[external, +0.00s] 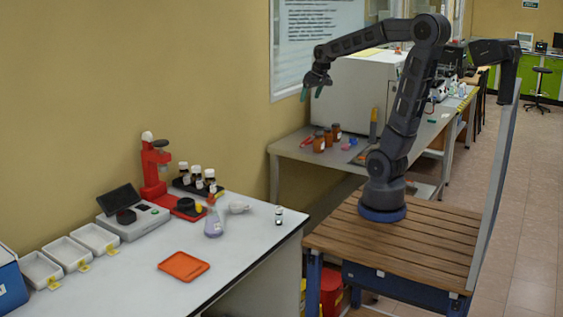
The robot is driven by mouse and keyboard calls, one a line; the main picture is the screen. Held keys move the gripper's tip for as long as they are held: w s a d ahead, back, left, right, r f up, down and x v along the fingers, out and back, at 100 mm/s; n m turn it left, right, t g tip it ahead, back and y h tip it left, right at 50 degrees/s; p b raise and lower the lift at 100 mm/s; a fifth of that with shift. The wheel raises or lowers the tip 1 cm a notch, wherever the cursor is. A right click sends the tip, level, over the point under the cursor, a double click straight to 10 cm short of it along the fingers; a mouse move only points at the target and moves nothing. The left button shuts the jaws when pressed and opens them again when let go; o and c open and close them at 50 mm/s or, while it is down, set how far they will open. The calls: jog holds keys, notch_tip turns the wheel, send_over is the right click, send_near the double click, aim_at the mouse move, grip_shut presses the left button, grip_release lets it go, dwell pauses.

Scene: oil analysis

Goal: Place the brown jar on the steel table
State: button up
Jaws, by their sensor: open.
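My gripper (311,94) is open and empty, raised in the air with its fingers pointing down. Dark brown bottles with white caps (197,178) stand in a black rack on the white bench. Which brown jar is meant I cannot tell.
The white bench (245,247) holds an orange tray (183,266), a flask (214,221), a red stand (153,170), a scale (132,219) and white bins (95,238). A large white machine (355,90) and small red and blue items are on the grey table. The white bench's front right is clear.

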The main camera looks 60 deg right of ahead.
jog(key=s+a+f+n, duration=0.1)
jog(key=s+a, duration=0.4)
jog(key=s, duration=0.3)
jog(key=s+a+f+n+y, duration=0.1)
jog(key=s+a+n, duration=0.1)
jog(key=s+a, duration=0.4)
jog(key=shift+s, duration=1.25)
